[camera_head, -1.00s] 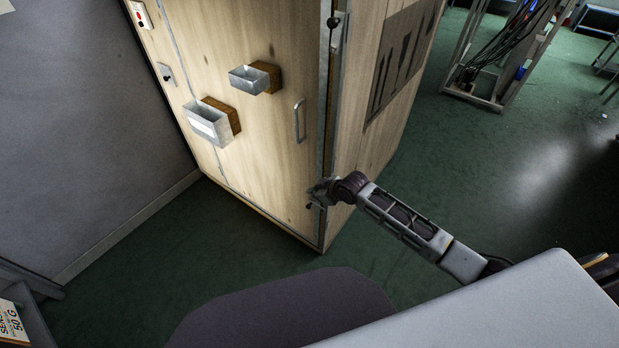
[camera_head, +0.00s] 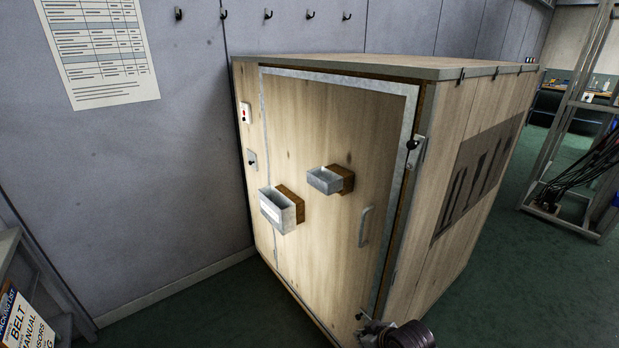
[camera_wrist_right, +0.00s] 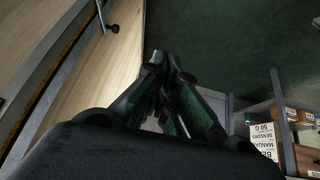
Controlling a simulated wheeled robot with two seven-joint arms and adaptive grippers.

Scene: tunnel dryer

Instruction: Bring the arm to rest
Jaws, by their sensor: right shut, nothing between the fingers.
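My right gripper (camera_head: 372,330) shows at the bottom edge of the head view, in front of the lower right part of the wooden dryer cabinet (camera_head: 465,195). Most of my right arm is cut off below the picture. In the right wrist view the two fingers of my right gripper (camera_wrist_right: 163,60) are together with nothing held between them. Pale wood fills the upper left of that view, close beside the fingers. I cannot tell whether the gripper touches it. My left gripper does not show.
The cabinet's door (camera_head: 330,120) has a metal handle (camera_head: 365,227) and two small metal boxes, and looks shut or nearly so. A rack with cables (camera_head: 585,165) stands at right. Shelves with signs (camera_head: 25,325) stand at lower left. Green floor (camera_head: 530,280) right of the cabinet is clear.

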